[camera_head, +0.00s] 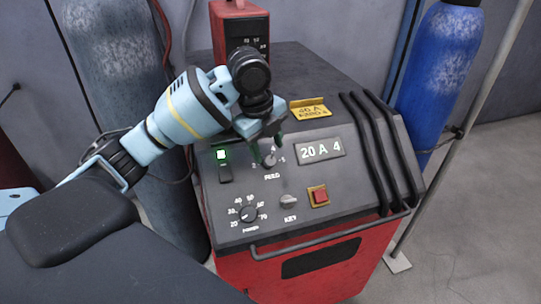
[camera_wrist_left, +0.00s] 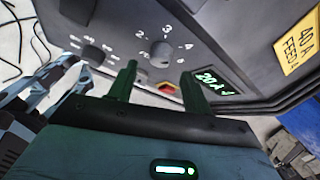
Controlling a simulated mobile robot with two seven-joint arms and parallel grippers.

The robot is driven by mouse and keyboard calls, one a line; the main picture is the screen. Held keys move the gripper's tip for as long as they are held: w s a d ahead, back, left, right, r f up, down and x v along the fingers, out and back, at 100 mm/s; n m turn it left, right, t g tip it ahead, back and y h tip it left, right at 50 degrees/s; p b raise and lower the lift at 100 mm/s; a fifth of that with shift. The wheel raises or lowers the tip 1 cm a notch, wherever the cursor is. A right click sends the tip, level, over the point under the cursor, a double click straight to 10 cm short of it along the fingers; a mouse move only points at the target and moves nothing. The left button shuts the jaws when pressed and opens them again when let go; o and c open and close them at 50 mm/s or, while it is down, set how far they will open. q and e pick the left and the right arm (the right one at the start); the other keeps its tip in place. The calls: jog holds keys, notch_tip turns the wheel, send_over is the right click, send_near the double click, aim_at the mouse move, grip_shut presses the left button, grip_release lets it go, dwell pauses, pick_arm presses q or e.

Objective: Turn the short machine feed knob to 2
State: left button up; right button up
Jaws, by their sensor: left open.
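The short feed knob (camera_head: 269,160) is a small dark knob above the word FEED on the sloping grey panel of the red machine (camera_head: 330,262). It also shows in the left wrist view (camera_wrist_left: 160,54), with numbers around it, 3 and 4 being legible. Which number it points to is not clear. My left gripper (camera_head: 268,147) is open, its two dark green fingers on either side of the knob in the head view. In the left wrist view the knob lies beyond and between the fingertips (camera_wrist_left: 158,76); contact cannot be told. My right gripper is not in view.
A lit display (camera_head: 320,150) reads 20 A 4. A yellow label (camera_head: 310,109) lies above it. The power knob (camera_head: 248,214), key switch (camera_head: 288,201), red button (camera_head: 319,195) and green-lit switch (camera_head: 222,165) are close by. A blue cylinder (camera_head: 437,75) stands at the right.

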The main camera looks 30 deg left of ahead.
aim_at(271, 160)
pick_arm(q)
jog(key=shift+x, duration=1.95)
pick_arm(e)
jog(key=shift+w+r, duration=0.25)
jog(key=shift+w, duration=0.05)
pick_arm(q)
jog(key=shift+w, duration=0.1)
jog(key=shift+c, duration=0.2)
jog(key=c, duration=0.9)
